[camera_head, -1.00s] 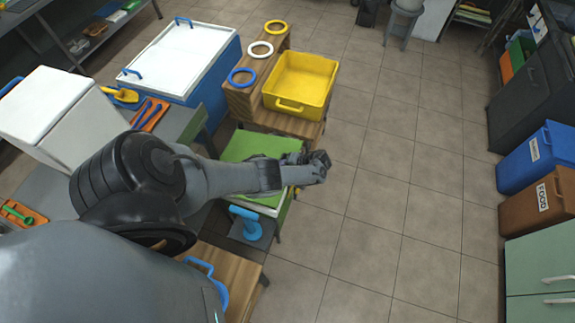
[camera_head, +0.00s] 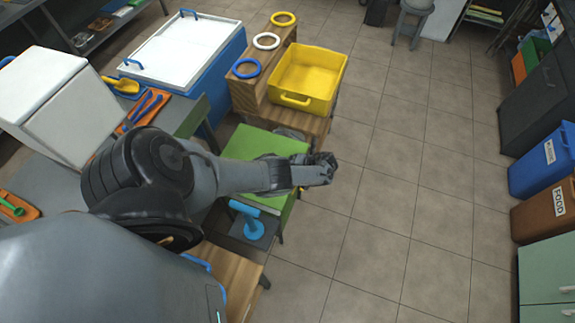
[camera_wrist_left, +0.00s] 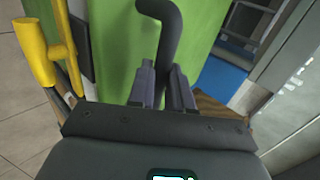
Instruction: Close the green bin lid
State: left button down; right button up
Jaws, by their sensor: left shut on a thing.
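The green bin (camera_head: 258,143) stands in the middle of the head view, with its flat green top partly hidden under my left arm. Whether its lid is fully down cannot be told. My left gripper (camera_head: 328,168) is at the right side of the green bin. In the left wrist view, the gripper (camera_wrist_left: 165,85) is shut on a dark bent rod (camera_wrist_left: 166,25) in front of a green surface (camera_wrist_left: 118,50). A yellow handle (camera_wrist_left: 35,52) is to the left of the fingers. My right gripper is not in view.
A yellow tub (camera_head: 307,78) stands on a wooden bench beyond the green bin. A blue press handle (camera_head: 252,222) stands in front of it. Blue (camera_head: 540,160) and brown (camera_head: 545,205) bins stand far right. The tiled floor (camera_head: 400,200) between is clear.

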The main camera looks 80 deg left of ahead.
pick_arm(q)
jog(key=c, duration=1.1)
grip_release()
jog(key=shift+w+d+f, duration=0.4)
jog(key=shift+d+f, duration=0.05)
jog(key=shift+d, duration=0.15)
jog(key=shift+o, duration=0.2)
jog(key=p+v, duration=0.3)
jog(key=v, duration=0.7)
jog(key=shift+r, duration=0.4)
jog(key=shift+a, duration=0.1)
